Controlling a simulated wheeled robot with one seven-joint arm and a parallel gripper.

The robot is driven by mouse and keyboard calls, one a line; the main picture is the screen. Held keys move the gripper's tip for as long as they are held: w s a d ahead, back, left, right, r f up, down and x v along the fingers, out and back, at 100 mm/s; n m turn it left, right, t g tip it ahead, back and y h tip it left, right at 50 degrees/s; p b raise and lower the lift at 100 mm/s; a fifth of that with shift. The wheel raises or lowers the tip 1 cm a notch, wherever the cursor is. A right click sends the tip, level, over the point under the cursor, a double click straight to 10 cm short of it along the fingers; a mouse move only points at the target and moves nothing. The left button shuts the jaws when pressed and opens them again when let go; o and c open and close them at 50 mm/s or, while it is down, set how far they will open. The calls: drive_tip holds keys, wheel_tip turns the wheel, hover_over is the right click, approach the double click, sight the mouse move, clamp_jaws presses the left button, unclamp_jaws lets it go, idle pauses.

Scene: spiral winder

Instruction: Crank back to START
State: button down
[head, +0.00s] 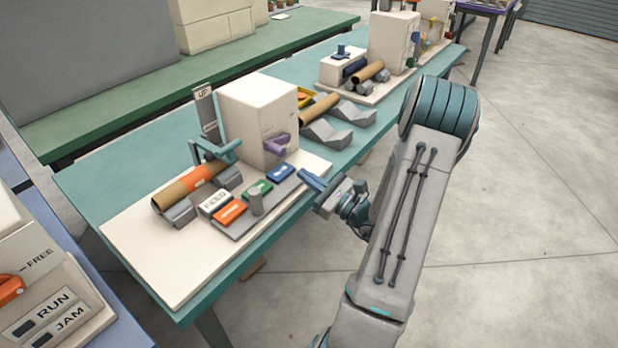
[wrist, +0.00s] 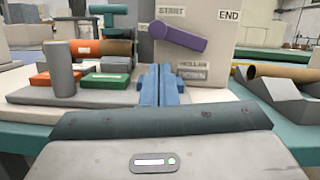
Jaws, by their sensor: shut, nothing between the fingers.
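The winder is a cream box (head: 258,110) on a pale board. Its purple crank (head: 277,146) is on the side facing my gripper. In the wrist view the crank (wrist: 180,37) slants down to the right, its left end below the START label (wrist: 172,12). The END label (wrist: 229,15) is up and to the right of the crank. My gripper (head: 312,180) has blue fingers, pressed together and empty. In the wrist view the fingertips (wrist: 160,75) are in front of the box, below the crank and apart from it.
Left of the box, a brown tube with an orange band (head: 196,180) rests on grey blocks under a teal arm (head: 215,150). Orange and green (head: 257,191) blocks and a grey post (head: 256,202) stand nearby. Another tube (wrist: 278,71) and grey V-blocks are to the right.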

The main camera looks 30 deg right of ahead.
drive_tip(key=x, duration=0.6)
drive_tip(key=shift+w+a+r, duration=0.1)
drive_tip(key=shift+w+a, duration=0.1)
drive_tip(key=shift+w, duration=0.15)
drive_tip(key=shift+p, duration=0.3)
drive_tip(key=shift+r+p, duration=0.55)
drive_tip(key=shift+r, duration=0.2)
drive_tip(key=shift+f, duration=0.1)
drive_tip(key=shift+s, duration=0.1)
